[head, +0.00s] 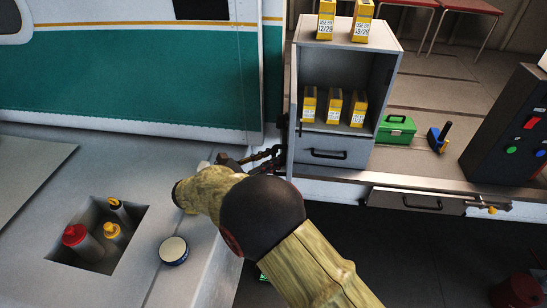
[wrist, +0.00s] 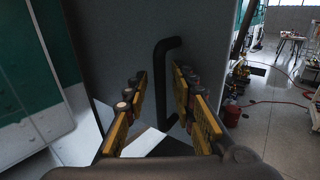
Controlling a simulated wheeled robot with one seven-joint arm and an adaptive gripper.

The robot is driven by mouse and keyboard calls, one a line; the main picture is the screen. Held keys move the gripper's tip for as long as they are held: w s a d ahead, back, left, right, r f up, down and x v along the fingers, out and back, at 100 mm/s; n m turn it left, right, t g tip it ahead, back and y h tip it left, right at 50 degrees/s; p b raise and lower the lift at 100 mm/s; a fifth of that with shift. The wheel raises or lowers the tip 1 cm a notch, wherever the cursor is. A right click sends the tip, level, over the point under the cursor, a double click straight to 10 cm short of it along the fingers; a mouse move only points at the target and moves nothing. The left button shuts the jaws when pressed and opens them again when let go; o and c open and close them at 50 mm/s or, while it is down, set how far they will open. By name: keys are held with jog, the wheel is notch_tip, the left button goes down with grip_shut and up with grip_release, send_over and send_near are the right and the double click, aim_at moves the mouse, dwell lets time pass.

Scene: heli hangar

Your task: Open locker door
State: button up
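The grey locker (head: 388,92) stands on the bench in the head view. Its upper compartment is open at the front and holds yellow boxes (head: 333,106). Its door (head: 292,100) shows almost edge-on at the left side, swung out towards me. In the wrist view the grey door panel (wrist: 120,50) fills the middle and carries a black upright handle (wrist: 161,85). My gripper (wrist: 160,105) is open, with its yellow-padded fingers on either side of the handle and gaps visible. I cannot tell how deep the handle sits between them. In the head view my gripper (head: 262,158) is partly hidden by my arm.
A closed drawer (head: 332,154) is under the compartment. Two yellow boxes (head: 344,22) stand on the locker's top. A green case (head: 396,130), a blue-and-yellow tool (head: 438,138) and a dark control box (head: 512,125) are to the right. A drawer (head: 416,201) sits below the bench edge.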

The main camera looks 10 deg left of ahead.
jog(key=v, duration=1.2)
jog(key=shift+s, duration=0.1)
